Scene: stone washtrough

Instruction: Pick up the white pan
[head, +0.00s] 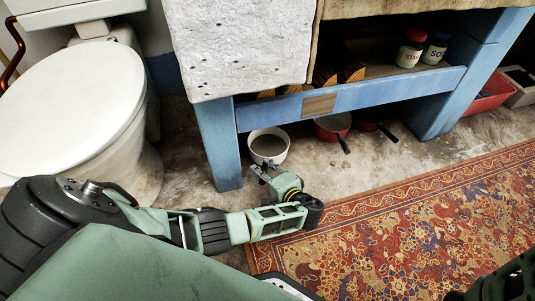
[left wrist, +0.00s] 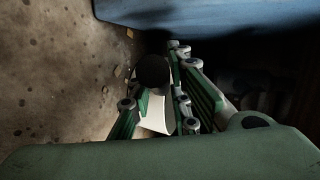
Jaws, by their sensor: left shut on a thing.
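The white pan (head: 268,147) is a round white vessel with a greyish inside. It is on the floor at the front of the blue bench, just right of its front leg. My left gripper (head: 264,171) is at the near side of the pan and shut on it. In the left wrist view, a white piece (left wrist: 157,113) shows between the green fingers, with a dark round shape (left wrist: 153,70) beyond it. The fingers and my arm hide much of the grasp.
The blue bench leg (head: 218,145) stands close left of the pan, and the bench rail (head: 390,95) runs above. A red pan (head: 331,127) sits to the right under the bench. A toilet (head: 75,110) is at left; a patterned rug (head: 420,225) covers the right foreground.

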